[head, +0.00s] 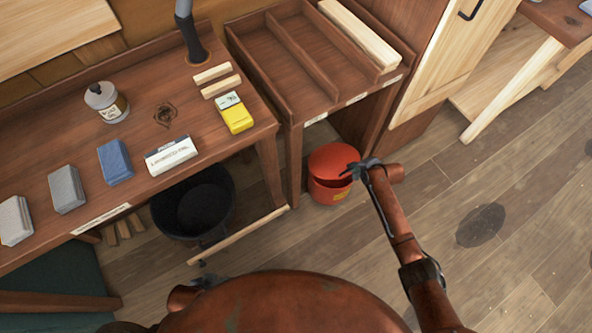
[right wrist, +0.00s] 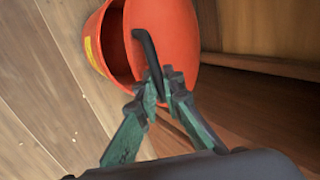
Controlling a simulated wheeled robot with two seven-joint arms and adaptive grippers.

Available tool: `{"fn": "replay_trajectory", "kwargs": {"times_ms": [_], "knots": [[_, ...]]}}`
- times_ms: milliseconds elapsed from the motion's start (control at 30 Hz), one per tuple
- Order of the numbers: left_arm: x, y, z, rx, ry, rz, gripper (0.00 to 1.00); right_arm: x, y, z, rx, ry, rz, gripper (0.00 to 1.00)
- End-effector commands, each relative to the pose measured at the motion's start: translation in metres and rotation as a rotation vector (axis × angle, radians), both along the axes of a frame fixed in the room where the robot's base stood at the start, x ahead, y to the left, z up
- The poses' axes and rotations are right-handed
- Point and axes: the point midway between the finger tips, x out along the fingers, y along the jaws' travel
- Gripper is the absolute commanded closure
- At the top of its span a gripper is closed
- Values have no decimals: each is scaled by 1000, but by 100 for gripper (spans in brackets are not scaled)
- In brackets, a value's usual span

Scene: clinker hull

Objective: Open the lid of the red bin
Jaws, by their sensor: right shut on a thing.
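The red bin (head: 328,192) stands on the floor beside the shelf unit's leg. Its red lid (head: 333,157) is tilted up, partly open, with a dark gap between lid and rim. In the right wrist view the bin (right wrist: 92,40) shows its dark inside beside the raised lid (right wrist: 178,45). A curved black handle (right wrist: 146,48) stands on the lid. My right gripper (head: 352,171) is at the lid's right side; in the right wrist view its fingers (right wrist: 161,88) are shut on the handle's near end.
A workbench (head: 60,150) with sanding blocks, a bottle and a yellow box is at the left. A black bucket (head: 195,205) stands under its edge. A shelf unit (head: 285,65) is behind the bin. Open wood floor (head: 480,185) lies to the right.

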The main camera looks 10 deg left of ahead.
Motion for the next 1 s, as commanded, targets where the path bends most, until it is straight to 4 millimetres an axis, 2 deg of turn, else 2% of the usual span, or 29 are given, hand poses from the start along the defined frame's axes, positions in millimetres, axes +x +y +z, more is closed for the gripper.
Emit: {"fn": "replay_trajectory", "kwargs": {"times_ms": [433,867,1000], "knots": [[4,0,20,0,-18,0,100,21,17,36,-48,60,2,100],[4,0,21,0,-19,0,100,24,20,39,-60,80,1,100],[4,0,21,0,-19,0,100,30,25,46,-69,91,2,100]]}}
